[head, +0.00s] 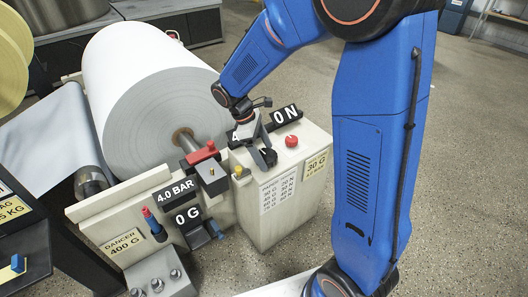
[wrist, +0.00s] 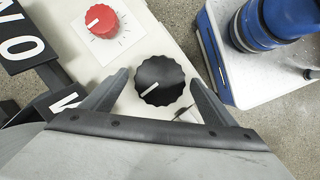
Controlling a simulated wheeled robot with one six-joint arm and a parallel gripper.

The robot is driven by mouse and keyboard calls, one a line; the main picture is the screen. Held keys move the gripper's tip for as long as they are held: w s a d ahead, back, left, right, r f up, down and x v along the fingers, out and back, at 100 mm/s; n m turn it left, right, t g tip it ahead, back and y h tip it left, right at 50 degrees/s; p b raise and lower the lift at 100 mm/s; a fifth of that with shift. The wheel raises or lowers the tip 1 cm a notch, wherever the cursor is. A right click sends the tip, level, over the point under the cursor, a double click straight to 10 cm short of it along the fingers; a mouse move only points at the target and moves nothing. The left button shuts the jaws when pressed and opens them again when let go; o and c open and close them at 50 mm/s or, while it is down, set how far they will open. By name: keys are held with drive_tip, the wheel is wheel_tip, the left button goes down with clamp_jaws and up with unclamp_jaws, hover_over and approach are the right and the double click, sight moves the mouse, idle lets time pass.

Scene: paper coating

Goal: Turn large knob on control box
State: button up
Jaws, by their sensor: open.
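The control box (head: 253,219) is a cream cabinet beside the large paper roll, with a printed label on its front. In the wrist view a large black ridged knob (wrist: 160,81) with a white pointer line aimed down-left sits on its top. My gripper (wrist: 159,78) is open, with one finger on each side of this knob; I cannot tell whether they touch it. In the head view my gripper (head: 263,150) is over the box top and the black knob is not clearly visible. A smaller red knob (wrist: 100,21) with a dial scale is beside it, also in the head view (head: 291,141).
A black "0 N" display (head: 286,116) stands close behind my gripper. A red-topped block (head: 201,154), a "4.0 BAR" display (head: 177,190) and a "0 G" display (head: 187,215) are to the left. The paper roll (head: 143,85) is behind. Open floor lies to the right.

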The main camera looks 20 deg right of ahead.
drive_tip(key=shift+c, duration=0.2)
drive_tip(key=c, duration=1)
drive_tip(key=shift+m, duration=0.4)
drive_tip(key=m, duration=0.2)
drive_tip(key=m+g+y, duration=0.1)
drive_tip(key=m, duration=0.1)
drive_tip(key=shift+w+d+m+g, duration=0.1)
drive_tip(key=shift+w+m+g, duration=0.1)
drive_tip(key=shift+m+g, duration=0.1)
drive_tip(key=m+y, duration=0.1)
drive_tip(key=m, duration=0.3)
drive_tip(key=shift+d+g+y, duration=0.1)
drive_tip(key=shift+g+y, duration=0.2)
drive_tip(key=shift+y, duration=0.1)
drive_tip(key=shift+m, duration=0.3)
drive_tip(key=o, duration=1)
